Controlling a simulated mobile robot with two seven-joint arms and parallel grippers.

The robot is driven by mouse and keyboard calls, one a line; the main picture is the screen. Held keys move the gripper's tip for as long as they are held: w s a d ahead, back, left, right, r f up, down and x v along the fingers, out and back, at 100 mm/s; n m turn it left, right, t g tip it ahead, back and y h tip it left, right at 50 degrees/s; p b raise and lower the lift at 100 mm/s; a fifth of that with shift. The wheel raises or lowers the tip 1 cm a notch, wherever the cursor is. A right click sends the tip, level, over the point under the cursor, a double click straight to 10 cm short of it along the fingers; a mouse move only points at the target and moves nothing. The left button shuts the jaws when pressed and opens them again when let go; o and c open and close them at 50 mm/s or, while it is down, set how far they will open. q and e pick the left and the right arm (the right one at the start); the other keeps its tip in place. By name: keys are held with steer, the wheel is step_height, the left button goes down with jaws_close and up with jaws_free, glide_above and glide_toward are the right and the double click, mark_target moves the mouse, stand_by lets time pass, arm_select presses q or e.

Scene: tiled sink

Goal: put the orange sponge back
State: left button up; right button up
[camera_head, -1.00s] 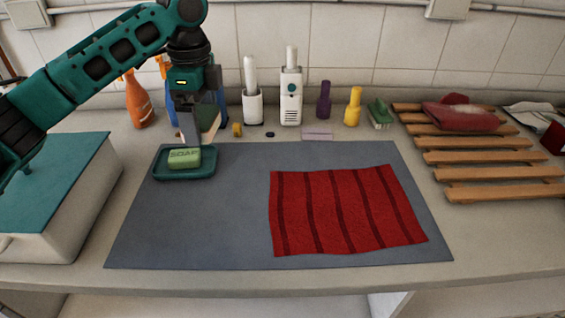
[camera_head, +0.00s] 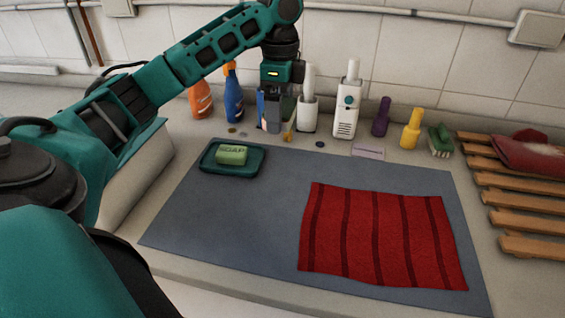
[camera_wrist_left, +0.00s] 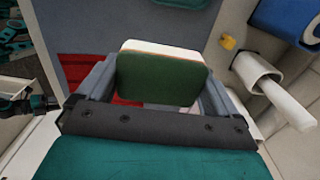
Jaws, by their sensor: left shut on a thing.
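My left gripper (camera_head: 275,128) hangs over the back edge of the grey mat (camera_head: 220,215), near the wall-side row of bottles. In the left wrist view its two fingers (camera_wrist_left: 158,90) are shut on a block-shaped sponge (camera_wrist_left: 160,78) with a dark green face and a pale whitish edge. My right gripper is not in view.
A teal dish (camera_head: 215,168) holds green soap (camera_head: 232,155). A red striped cloth (camera_head: 385,240) lies on the mat. An orange bottle (camera_head: 200,100), blue bottle (camera_head: 234,98), white brush holder (camera_head: 307,115), white dispenser (camera_head: 345,115) and yellow bottle (camera_head: 411,130) stand behind. A wooden rack (camera_head: 520,195) is right.

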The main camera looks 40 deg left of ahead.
mark_target(281, 173)
arm_select(q)
step_height(281, 173, down, 14)
steer(key=shift+f, duration=0.2)
stand_by(0.4)
steer(key=o, duration=0.6)
steer(key=shift+f, duration=0.15)
steer(key=shift+c, duration=0.2)
steer(key=shift+o, duration=0.5)
step_height(281, 173, up, 12)
steer(key=shift+r, duration=0.2)
